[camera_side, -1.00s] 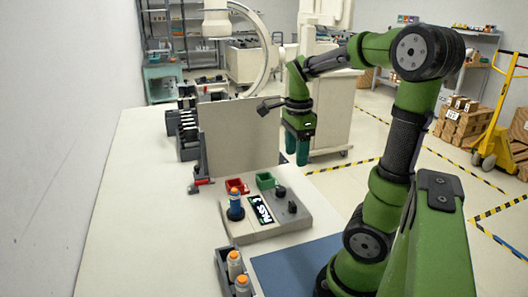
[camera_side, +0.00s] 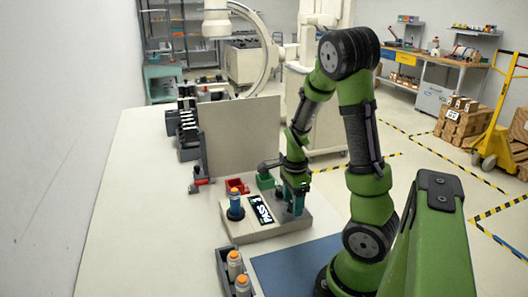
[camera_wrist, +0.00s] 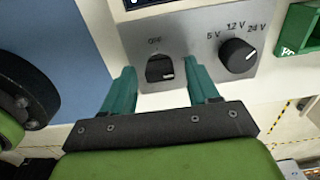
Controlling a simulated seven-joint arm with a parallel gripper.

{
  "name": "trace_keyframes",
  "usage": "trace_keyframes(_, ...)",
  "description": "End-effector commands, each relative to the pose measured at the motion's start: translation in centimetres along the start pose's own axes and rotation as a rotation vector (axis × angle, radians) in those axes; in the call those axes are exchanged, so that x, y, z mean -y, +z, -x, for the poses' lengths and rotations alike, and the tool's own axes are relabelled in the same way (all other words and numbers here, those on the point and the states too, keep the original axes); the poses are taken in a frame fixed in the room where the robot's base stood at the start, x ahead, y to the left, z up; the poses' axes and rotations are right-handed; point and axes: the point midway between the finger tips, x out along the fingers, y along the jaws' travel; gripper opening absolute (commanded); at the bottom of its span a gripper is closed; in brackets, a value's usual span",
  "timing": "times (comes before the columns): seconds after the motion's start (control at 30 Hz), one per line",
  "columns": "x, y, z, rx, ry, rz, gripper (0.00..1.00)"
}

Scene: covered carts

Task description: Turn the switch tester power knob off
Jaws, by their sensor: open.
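The switch tester (camera_side: 262,228) is a grey box on the white table in the side view, with a lit display (camera_side: 261,209) reading PASS. The power knob (camera_wrist: 160,67) is black, with "OFF" printed above it in the wrist view; a white mark shows at its lower right. My gripper (camera_side: 294,207) is low over the tester's right part. In the wrist view my gripper (camera_wrist: 162,78) is open, with one teal finger on each side of the power knob. I cannot tell whether the fingers touch it. The second knob (camera_wrist: 237,55), marked 5 V, 12 V and 24 V, is right of the right finger.
A dark rack (camera_side: 226,268) with orange-topped parts and a blue mat (camera_side: 295,265) lie in front. A grey panel (camera_side: 240,137) stands behind.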

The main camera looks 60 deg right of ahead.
Motion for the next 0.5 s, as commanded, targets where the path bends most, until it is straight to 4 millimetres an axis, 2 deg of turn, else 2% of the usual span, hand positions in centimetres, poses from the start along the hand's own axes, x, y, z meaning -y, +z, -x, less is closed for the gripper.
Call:
trace_keyframes(0.27,-0.01,0.02,-0.10,0.000,0.000,0.001,0.58)
trace_keyframes(0.5,-0.01,0.02,-0.08,0.000,0.000,0.002,0.21)
